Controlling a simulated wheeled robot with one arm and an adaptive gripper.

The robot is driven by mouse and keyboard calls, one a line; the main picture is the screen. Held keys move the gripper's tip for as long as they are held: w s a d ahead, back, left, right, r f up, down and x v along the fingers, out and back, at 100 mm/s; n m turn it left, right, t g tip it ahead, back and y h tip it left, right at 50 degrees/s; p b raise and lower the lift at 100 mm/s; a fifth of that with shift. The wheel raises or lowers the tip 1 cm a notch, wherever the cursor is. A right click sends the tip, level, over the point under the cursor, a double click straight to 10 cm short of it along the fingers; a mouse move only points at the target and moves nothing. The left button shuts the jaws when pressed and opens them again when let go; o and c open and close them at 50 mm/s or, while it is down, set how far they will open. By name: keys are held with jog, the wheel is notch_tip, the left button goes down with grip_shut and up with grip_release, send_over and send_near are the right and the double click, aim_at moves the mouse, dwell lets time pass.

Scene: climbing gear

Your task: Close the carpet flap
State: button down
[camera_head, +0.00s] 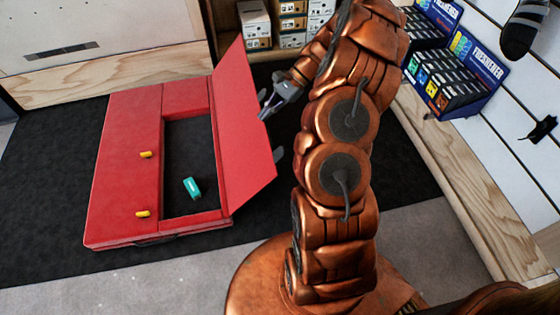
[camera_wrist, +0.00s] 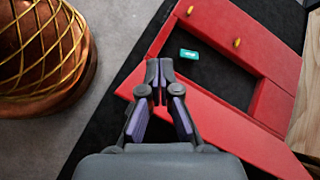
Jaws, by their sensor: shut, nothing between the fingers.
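The carpet flap (camera_head: 242,128) is a red panel standing tilted up along the right side of a red box-like mat (camera_head: 125,170). It leans outward, so the dark rectangular opening is uncovered. In the wrist view the flap (camera_wrist: 225,130) is a long red strip running behind the fingers. My gripper (camera_head: 265,112) is at the outer right side of the flap, close to its upper edge; I cannot tell if it touches. In the wrist view my gripper (camera_wrist: 159,75) has its fingertips together with nothing between them.
A teal block (camera_head: 192,188) lies in the opening. Two yellow pegs (camera_head: 146,154) are on the mat's left part. Shelves with boxes (camera_head: 290,22) stand behind, and a freshener display (camera_head: 450,70) is at the right. Black carpet around the mat is clear.

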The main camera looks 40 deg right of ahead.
jog(key=s+d+f+m+t+b, duration=0.2)
jog(key=d+f+m+b, duration=0.15)
jog(key=d+f, duration=0.6)
jog(key=s+d+f+m+t+b, duration=0.1)
jog(key=s+d+f+m+b, duration=0.4)
jog(key=f, duration=0.7)
jog(key=w+a+f+n+b, duration=0.1)
jog(key=w+a+f+b, duration=0.1)
jog(key=w+a, duration=0.4)
jog(key=shift+w+a+f, duration=0.4)
jog(key=shift+a+f, duration=0.2)
jog(key=shift+a, duration=1.15)
